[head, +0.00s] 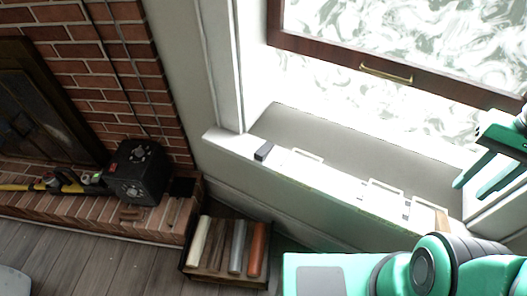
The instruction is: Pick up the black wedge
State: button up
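A small black wedge (264,152) lies on the white windowsill (335,185), near its left end. It is small in the head view, so its exact shape is hard to tell. My gripper (464,198) is at the right side of the head view, in front of the window and well to the right of the wedge. Its two green fingers are apart with nothing seen between them.
Several thin white pieces (384,187) stand along the sill between the wedge and my gripper. A wooden piece (442,217) is at the sill's right. A crate (225,282) of rolls stands below. A black box (137,173) sits on the brick hearth.

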aim_at(261, 153)
jog(key=u, duration=0.55)
jog(key=k, duration=1.3)
jog(key=u, duration=0.55)
jog(key=i, duration=1.1)
jog(key=u, duration=0.4)
